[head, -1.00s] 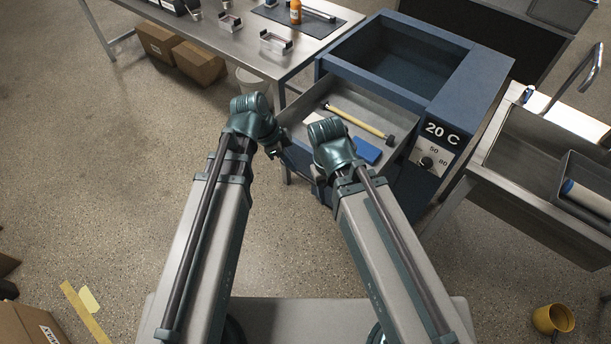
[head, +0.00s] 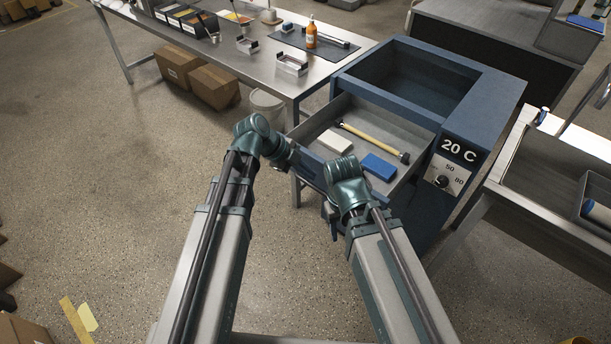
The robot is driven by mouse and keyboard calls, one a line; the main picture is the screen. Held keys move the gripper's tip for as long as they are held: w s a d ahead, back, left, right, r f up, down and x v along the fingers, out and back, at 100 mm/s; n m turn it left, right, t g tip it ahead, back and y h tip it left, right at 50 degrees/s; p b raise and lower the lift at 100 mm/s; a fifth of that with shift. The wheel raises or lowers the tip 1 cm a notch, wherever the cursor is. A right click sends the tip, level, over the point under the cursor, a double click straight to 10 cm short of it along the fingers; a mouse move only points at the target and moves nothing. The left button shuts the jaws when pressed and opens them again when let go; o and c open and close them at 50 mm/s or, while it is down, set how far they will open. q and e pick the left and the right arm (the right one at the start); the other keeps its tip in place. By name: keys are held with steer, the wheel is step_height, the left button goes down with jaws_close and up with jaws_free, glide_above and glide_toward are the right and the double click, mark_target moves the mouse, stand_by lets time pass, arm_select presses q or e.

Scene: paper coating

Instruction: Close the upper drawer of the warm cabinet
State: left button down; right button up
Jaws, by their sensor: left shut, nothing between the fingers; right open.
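The warm cabinet (head: 494,100) is blue, with an open-topped bay and a panel reading 20 C. Its upper drawer (head: 318,123) is pulled out toward me. In it lie a yellow-handled roller or mallet (head: 370,140), a white block (head: 335,142) and a blue block (head: 379,167). My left gripper (head: 302,164) is shut and empty at the left part of the drawer front; whether it touches is unclear. My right gripper (head: 331,208) is open, low in front of the drawer's right part, mostly hidden by its own wrist.
A steel table (head: 215,58) with an orange bottle (head: 311,33) and small trays stands behind on the left. A white bucket (head: 267,104) stands beside the cabinet, cardboard boxes (head: 213,87) under the table. A steel sink unit (head: 530,185) is at right.

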mark_target(321, 181)
arm_select(q)
steer(key=b+x, duration=0.4)
steer(key=x, duration=0.2)
steer(key=shift+d+f, duration=0.1)
steer(key=shift+f, duration=0.05)
steer(key=shift+w, duration=0.1)
steer(key=w+d, duration=0.6)
steer(key=w, duration=0.2)
steer(key=w+d, duration=0.6)
steer(key=w, duration=0.2)
steer(key=w+d, duration=0.6)
steer(key=w, duration=0.2)
steer(key=shift+w, duration=0.3)
steer(key=shift+w+d, duration=0.1)
steer(key=shift+w, duration=0.1)
steer(key=shift+d, duration=0.1)
